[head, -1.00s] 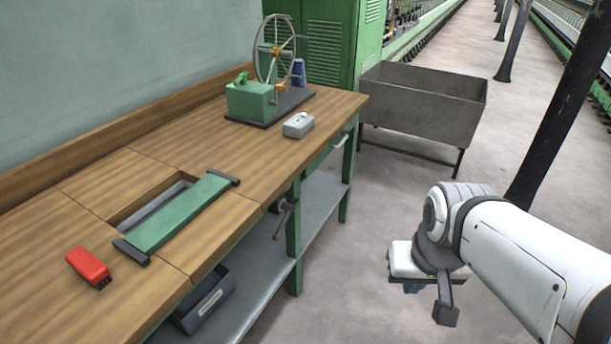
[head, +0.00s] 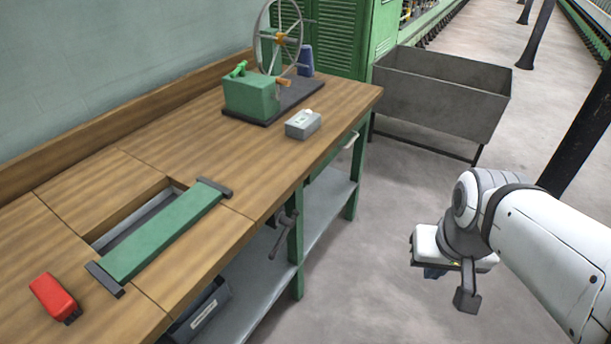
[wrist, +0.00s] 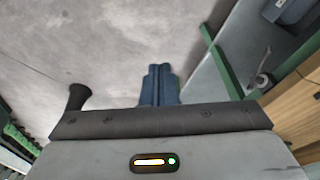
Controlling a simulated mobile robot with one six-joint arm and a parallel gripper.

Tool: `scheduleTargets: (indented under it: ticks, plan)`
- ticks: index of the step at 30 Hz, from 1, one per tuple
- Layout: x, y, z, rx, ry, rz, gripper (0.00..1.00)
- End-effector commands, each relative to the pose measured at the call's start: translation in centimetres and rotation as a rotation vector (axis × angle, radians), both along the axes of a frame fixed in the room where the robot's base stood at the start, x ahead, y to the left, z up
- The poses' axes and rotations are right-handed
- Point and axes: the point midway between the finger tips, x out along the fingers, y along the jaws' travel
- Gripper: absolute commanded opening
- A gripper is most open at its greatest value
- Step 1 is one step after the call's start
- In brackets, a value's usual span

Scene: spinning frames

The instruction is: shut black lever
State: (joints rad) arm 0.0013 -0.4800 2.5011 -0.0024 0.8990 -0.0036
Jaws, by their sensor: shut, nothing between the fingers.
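A dark grey-black lever (head: 283,232) with a crank-like handle sits on the front of the workbench, below the top's edge, by a green leg. It also shows at the right of the wrist view (wrist: 262,76). It is small, and I cannot tell its exact setting. My gripper (head: 435,273) hangs over the floor to the right of the bench, well apart from the lever. In the wrist view its blue fingers (wrist: 159,84) are together with nothing between them. In the head view the fingers are mostly hidden under the white gripper body.
The wooden bench top (head: 265,180) bears a green plate (head: 165,232) across a recess, a red object (head: 54,297), a grey box (head: 303,124) and a green wheel device (head: 252,97). A metal bin (head: 440,95) and a black post (head: 580,135) stand beyond. Floor between bench and arm is clear.

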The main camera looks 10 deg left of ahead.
Motion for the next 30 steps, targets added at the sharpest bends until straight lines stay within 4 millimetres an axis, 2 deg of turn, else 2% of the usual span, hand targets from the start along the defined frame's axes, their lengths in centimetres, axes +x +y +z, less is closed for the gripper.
scheduleTargets:
  ticks: [9, 11, 13, 17, 21, 23, 26, 30]
  plan:
    - [0.0, 0.0, -0.1, 0.002, 0.001, -0.001, 0.00]
    - [0.0, 0.3, -0.7, 0.018, 0.013, -0.006, 0.00]
    - [-0.1, 1.3, -2.2, 0.061, 0.043, -0.020, 0.00]
    - [-0.4, 5.0, -7.1, 0.230, 0.162, -0.086, 0.00]
    - [-0.2, 10.6, -12.9, 0.504, 0.343, -0.220, 0.00]
    - [0.3, 12.9, -14.9, 0.626, 0.416, -0.288, 0.00]
    - [1.7, 16.4, -17.7, 0.829, 0.525, -0.413, 0.00]
    - [5.2, 20.0, -21.6, 1.103, 0.642, -0.611, 0.00]
